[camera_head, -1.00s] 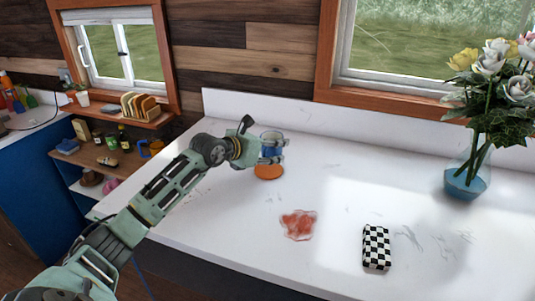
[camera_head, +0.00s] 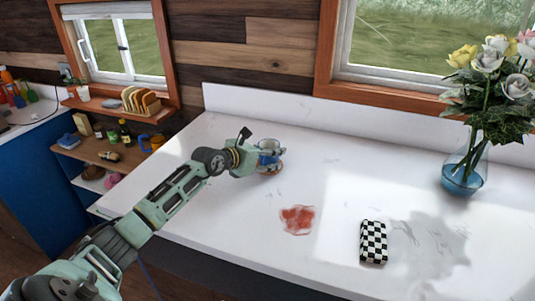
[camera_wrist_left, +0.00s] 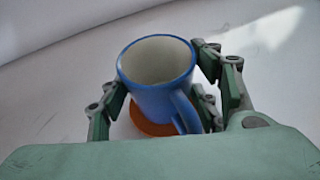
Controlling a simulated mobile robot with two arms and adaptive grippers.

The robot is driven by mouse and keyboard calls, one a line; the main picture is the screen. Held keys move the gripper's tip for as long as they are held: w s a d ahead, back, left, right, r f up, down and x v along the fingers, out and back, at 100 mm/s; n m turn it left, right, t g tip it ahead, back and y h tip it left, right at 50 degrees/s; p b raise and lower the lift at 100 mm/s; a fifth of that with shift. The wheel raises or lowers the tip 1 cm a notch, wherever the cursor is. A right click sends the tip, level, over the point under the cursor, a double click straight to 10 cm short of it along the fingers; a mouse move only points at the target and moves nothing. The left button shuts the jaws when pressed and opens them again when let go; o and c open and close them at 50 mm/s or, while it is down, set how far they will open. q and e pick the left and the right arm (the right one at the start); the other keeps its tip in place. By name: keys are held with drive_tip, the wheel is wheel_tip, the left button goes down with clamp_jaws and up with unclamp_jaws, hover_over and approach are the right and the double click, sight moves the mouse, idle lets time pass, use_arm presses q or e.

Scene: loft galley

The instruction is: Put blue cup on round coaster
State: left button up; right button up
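The blue cup (camera_head: 268,158), with a pale inside, is upright between the fingers of my left gripper (camera_head: 270,155). In the left wrist view the fingers are on both sides of the cup (camera_wrist_left: 158,90), close against its wall, and its handle points toward the wrist. The round orange coaster (camera_head: 270,172) is directly under the cup, mostly hidden by it and the gripper. It also shows below the cup in the left wrist view (camera_wrist_left: 146,124). Whether the cup's base touches the coaster is hard to tell. My right gripper is not in view.
A red stain (camera_head: 297,219) and a black-and-white checkered box (camera_head: 373,242) are on the white counter (camera_head: 340,165), right of the gripper. A glass vase of flowers (camera_head: 464,176) stands at the far right. A shelf with bread (camera_head: 141,101) is at the left.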

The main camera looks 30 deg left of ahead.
use_arm(q)
drive_tip(key=shift+o, duration=1.2)
drive_tip(key=shift+r, duration=0.1)
drive_tip(key=shift+r, duration=0.1)
drive_tip(key=shift+s+a, duration=0.1)
drive_tip(key=shift+s, duration=0.3)
drive_tip(key=b+v, duration=0.2)
drive_tip(key=v, duration=0.7)
drive_tip(key=shift+s, duration=0.25)
drive_tip(key=shift+s+r+b, duration=0.45)
drive_tip(key=shift+s+r, duration=0.15)
drive_tip(key=shift+s, duration=0.15)
drive_tip(key=shift+a, duration=0.1)
